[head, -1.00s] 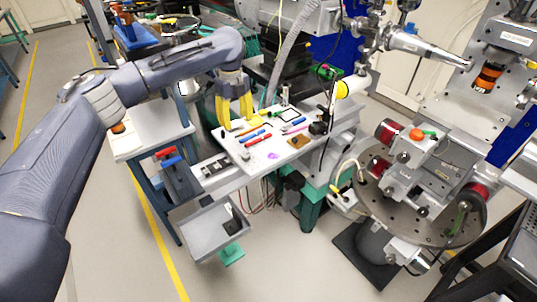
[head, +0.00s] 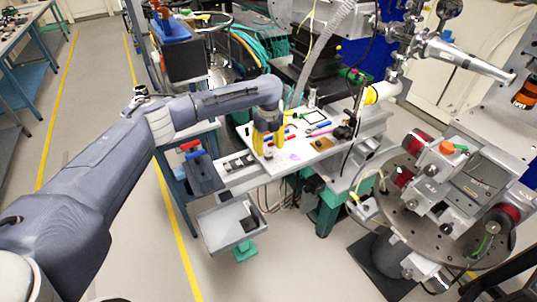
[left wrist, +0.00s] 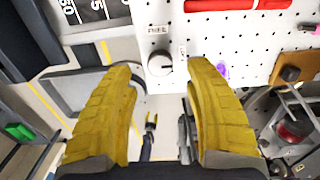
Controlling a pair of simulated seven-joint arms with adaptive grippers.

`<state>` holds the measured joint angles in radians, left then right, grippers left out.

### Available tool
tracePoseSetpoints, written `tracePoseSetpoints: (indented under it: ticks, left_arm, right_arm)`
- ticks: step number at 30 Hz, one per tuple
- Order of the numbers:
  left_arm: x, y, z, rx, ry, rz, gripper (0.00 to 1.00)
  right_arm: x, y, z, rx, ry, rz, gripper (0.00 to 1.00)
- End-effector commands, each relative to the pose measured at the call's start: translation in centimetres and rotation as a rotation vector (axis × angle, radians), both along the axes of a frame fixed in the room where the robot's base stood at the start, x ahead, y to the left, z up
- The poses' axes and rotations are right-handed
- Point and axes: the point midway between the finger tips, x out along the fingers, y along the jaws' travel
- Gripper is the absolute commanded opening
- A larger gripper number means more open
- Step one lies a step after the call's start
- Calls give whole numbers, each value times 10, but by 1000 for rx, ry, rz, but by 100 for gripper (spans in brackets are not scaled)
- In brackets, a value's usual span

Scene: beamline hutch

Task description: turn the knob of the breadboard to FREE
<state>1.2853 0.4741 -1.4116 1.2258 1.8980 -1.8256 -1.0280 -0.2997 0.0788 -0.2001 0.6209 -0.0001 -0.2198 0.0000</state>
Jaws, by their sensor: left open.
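The white breadboard (head: 308,148) is a perforated plate on the bench in the head view; its edge fills the upper middle of the left wrist view (left wrist: 235,45). A round grey-white knob (left wrist: 159,65) sits near the board's edge. A small FREE label (left wrist: 158,30) lies above it and another small label (left wrist: 182,50) to its right, too small to read. I cannot tell where the knob points. My left gripper (left wrist: 160,72) is open, its yellow fingers on either side of the knob in the picture, apparently not touching it. In the head view the left gripper (head: 268,141) hides the knob.
Red (left wrist: 236,5) and blue tools and a tan piece (left wrist: 293,67) lie on the board. A grey bin (head: 228,232) hangs below its front left. A round plate with metal stages (head: 430,215) stands at right. A grey hose rises behind the board.

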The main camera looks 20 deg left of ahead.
Motion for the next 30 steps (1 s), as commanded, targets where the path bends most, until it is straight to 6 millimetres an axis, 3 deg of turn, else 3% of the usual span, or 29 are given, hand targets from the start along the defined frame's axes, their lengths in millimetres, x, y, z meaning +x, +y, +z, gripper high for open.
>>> tracePoseSetpoints:
  ticks: [9,24,30]
  left_arm:
    - [0,-1,-33,0,1,-2,53]
    - [0,0,-40,0,0,-1,54]
    - [0,0,-40,0,0,-1,30]
  right_arm:
    - [-1,0,0,-1,2,0,44]
    - [-1,0,0,-1,2,0,44]
    - [-1,-1,0,-1,2,0,44]
